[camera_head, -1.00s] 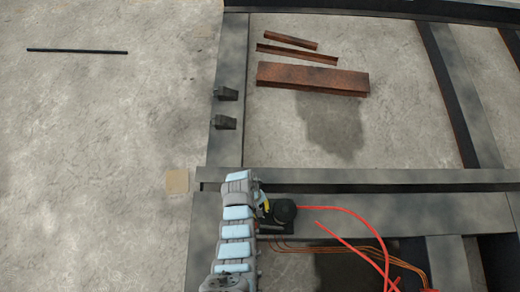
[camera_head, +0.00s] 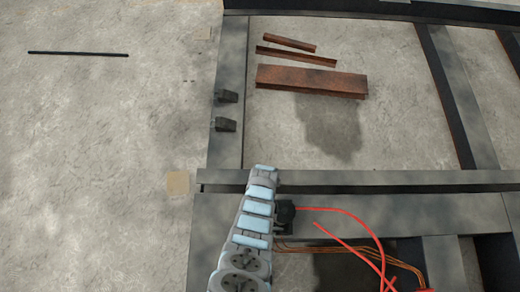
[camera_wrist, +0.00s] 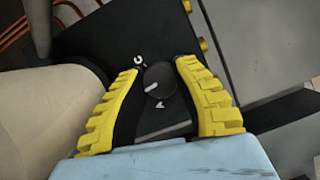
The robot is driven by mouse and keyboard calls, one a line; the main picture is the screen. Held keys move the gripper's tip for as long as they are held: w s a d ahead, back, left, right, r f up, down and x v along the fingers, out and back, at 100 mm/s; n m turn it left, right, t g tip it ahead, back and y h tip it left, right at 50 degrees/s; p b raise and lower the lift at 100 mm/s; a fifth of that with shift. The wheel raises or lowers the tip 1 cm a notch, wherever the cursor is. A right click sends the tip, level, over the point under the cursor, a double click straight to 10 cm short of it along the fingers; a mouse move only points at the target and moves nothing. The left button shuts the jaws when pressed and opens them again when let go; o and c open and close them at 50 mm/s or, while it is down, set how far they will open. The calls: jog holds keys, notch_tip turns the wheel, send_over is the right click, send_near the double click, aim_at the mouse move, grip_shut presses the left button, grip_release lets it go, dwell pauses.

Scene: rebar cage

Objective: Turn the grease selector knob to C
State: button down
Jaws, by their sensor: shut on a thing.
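The grease selector knob (camera_wrist: 160,82) is round and dark, with a short white pointer mark. In the wrist view it sits on a black panel (camera_wrist: 100,45). A letter C shows at the knob's upper left and a letter A below it. The pointer mark faces lower left, between the two letters; the left finger covers the panel there. My gripper (camera_wrist: 161,68) has yellow ribbed fingers, one on each side of the knob, and is shut on it. In the head view my arm hides the gripper and knob; part of the black unit (camera_head: 286,212) shows beside it.
A red hose (camera_head: 345,214) and several copper lines (camera_head: 350,250) run right from the black unit. Brass fittings (camera_wrist: 202,45) edge the panel. Grey steel beams (camera_head: 400,208) surround it. Rusty steel pieces (camera_head: 312,80) lie farther back. The concrete floor at left is mostly clear.

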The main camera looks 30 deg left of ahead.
jog(key=shift+m+y, duration=0.4)
jog(key=shift+m, duration=0.7)
jog(key=c, duration=0.7)
grip_release()
jog(key=shift+s, duration=0.15)
jog(key=shift+c, duration=0.2)
